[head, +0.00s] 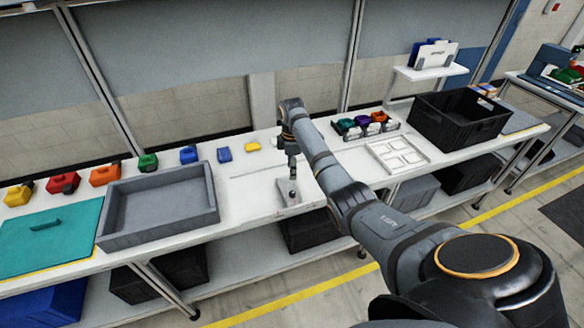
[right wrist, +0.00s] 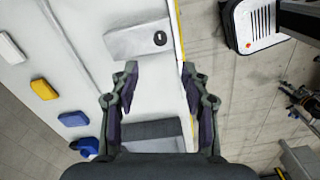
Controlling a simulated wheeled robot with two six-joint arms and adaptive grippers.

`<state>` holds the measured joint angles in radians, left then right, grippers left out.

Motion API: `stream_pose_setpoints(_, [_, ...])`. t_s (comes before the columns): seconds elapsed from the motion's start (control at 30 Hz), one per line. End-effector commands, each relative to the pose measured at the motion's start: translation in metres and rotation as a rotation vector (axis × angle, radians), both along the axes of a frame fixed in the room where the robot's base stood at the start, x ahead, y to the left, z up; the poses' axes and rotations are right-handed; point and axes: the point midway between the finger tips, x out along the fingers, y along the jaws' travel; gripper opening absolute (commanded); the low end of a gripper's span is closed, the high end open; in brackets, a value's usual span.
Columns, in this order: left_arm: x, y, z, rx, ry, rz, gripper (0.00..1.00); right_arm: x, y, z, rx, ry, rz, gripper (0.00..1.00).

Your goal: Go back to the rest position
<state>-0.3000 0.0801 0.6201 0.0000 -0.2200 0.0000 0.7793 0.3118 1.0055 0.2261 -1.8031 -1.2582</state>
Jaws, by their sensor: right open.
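My right gripper (head: 292,165) points down over the white table (head: 250,185), near its front edge. In the right wrist view its two fingers (right wrist: 160,75) are spread wide with nothing between them. My right arm reaches in from the lower right of the head view. My left gripper is not in view.
A grey tray (head: 160,236) stands left of the gripper, beside a teal mat (head: 40,246). Coloured pieces, such as a yellow one (head: 252,146), line the table's back. To the right are a white frame (head: 380,150) and a black crate (head: 425,137).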

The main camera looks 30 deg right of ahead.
Motion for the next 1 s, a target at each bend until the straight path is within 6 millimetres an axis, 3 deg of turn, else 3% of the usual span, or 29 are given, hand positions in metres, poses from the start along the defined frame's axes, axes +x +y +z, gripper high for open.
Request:
stream_pose_setpoints(0.33, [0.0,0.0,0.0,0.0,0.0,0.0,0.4,-0.002,0.001,-0.003,-0.003,-0.001,-0.005,0.46])
stream_pose_setpoints(0.47, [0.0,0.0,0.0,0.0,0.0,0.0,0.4,-0.021,0.014,-0.031,-0.035,-0.019,-0.075,0.46])
stream_pose_setpoints(0.6, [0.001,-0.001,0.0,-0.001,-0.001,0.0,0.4,-0.076,0.045,-0.077,-0.076,-0.089,-0.258,0.46])
stream_pose_setpoints(0.7, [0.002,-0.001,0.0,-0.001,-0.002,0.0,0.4,-0.123,0.07,-0.093,-0.072,-0.152,-0.407,0.46])
stream_pose_setpoints(0.8, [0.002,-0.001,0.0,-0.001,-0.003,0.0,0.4,-0.163,0.087,-0.096,-0.051,-0.2,-0.534,0.46])
stream_pose_setpoints(1.0, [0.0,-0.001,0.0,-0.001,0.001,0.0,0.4,-0.219,0.109,-0.084,0.001,-0.262,-0.721,0.46])
